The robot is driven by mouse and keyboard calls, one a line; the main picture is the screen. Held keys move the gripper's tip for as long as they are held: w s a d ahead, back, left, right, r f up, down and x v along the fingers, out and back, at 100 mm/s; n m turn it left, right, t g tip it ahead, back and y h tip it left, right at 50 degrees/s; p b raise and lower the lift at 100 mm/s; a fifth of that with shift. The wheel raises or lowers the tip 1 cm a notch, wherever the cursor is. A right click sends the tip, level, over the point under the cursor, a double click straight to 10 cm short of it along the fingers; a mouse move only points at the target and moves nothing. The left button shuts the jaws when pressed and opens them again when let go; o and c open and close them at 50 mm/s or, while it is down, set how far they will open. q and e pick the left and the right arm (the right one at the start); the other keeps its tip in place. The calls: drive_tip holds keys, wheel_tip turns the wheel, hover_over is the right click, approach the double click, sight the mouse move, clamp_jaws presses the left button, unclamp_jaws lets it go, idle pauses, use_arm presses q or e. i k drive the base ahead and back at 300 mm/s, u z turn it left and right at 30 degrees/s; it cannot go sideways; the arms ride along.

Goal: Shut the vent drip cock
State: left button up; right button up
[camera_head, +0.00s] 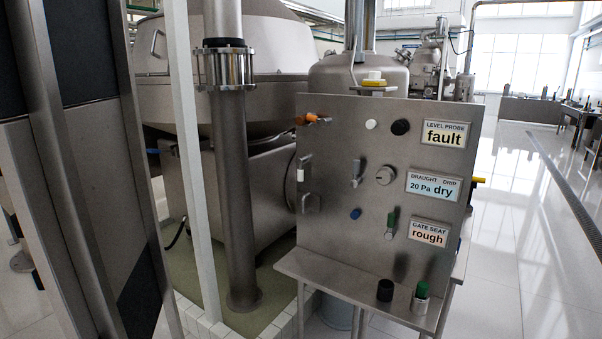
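The steel panel (335,240) carries several small controls, none readably labelled as the vent drip cock, so I cannot tell which one it is. An orange handle (306,119) sticks out at the upper left edge. A grey lever (357,170) stands mid-panel, beside a round knob (385,175). A green-topped lever (390,226) and a blue oval button (355,214) sit below. The draught and drip display (433,187) reads "20 Pa" and "dry". A yellow-ended handle (478,180) shows at the right edge. Neither of my grippers is in view.
Other displays read "fault" (444,134) and "rough" (429,233). A ledge (340,283) below bears a black knob (385,290) and a green-topped one (421,296). A vertical pipe (233,200) and grey cabinet (75,190) stand left. Floor is open at right.

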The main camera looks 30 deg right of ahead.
sight(300, 161)
drive_tip(key=z, duration=0.65)
drive_tip(key=i, duration=0.65)
drive_tip(key=z, duration=0.75)
